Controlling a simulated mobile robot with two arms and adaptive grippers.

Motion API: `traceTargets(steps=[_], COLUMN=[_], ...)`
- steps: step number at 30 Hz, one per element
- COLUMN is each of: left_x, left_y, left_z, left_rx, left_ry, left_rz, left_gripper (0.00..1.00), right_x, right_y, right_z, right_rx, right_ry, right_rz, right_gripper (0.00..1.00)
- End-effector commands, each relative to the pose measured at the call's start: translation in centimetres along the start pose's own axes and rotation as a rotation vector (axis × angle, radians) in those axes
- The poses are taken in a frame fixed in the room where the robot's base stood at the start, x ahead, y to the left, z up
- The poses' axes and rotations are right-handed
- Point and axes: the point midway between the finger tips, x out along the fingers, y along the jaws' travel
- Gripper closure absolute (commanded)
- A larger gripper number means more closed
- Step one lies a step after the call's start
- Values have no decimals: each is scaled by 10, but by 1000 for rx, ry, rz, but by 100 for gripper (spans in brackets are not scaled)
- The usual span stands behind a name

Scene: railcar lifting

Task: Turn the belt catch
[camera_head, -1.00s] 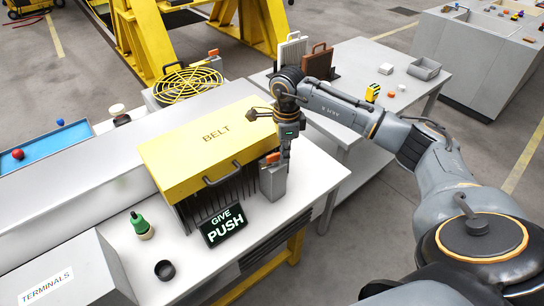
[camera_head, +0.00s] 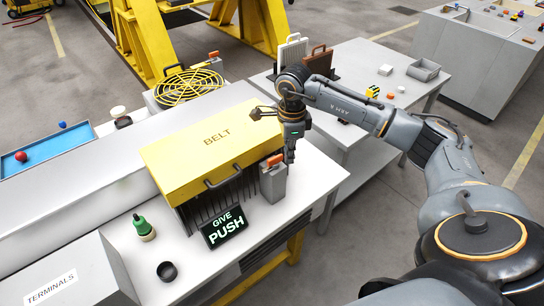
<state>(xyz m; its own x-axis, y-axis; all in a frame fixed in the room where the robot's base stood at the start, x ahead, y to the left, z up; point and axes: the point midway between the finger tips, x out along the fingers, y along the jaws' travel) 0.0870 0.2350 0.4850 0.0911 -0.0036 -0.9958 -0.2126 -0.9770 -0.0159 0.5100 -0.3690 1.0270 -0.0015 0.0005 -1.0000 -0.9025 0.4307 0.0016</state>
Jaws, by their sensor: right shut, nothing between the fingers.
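The yellow belt cover (camera_head: 195,135), marked BELT, lies over the slatted grey unit on the table, with a dark handle (camera_head: 222,178) on its front edge. The belt catch, a grey post (camera_head: 273,184) with an orange top (camera_head: 274,160), stands at the cover's front right corner. My right gripper (camera_head: 289,158) points down, shut and empty, just right of and above the orange top. A small gap seems to lie between them. My left gripper is out of view.
A GIVE PUSH sign (camera_head: 224,228) stands in front of the cover. A green bottle (camera_head: 143,228) and a dark cup (camera_head: 167,271) stand on the table (camera_head: 300,195). A TERMINALS box (camera_head: 70,275) is at lower left. A side table (camera_head: 365,60) holds cases and small items.

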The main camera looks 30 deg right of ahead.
Motion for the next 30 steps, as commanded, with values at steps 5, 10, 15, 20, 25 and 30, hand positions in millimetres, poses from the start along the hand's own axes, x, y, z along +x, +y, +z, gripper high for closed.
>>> traceTargets(steps=[5,10,15,20,25,30], left_x=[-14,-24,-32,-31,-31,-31], left_y=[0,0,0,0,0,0], left_z=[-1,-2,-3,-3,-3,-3], left_rx=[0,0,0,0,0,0], left_ry=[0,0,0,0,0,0], left_rz=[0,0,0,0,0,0], left_gripper=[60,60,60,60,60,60], right_x=[-23,-39,-53,-53,-53,-53], right_y=[-1,0,0,0,0,0], right_z=[0,0,0,0,0,0], right_rx=[0,0,0,0,0,0], right_ry=[0,1,0,0,0,0], right_rz=[-2,-1,-1,0,-1,-1], right_gripper=[100,100,100,100,100,100])
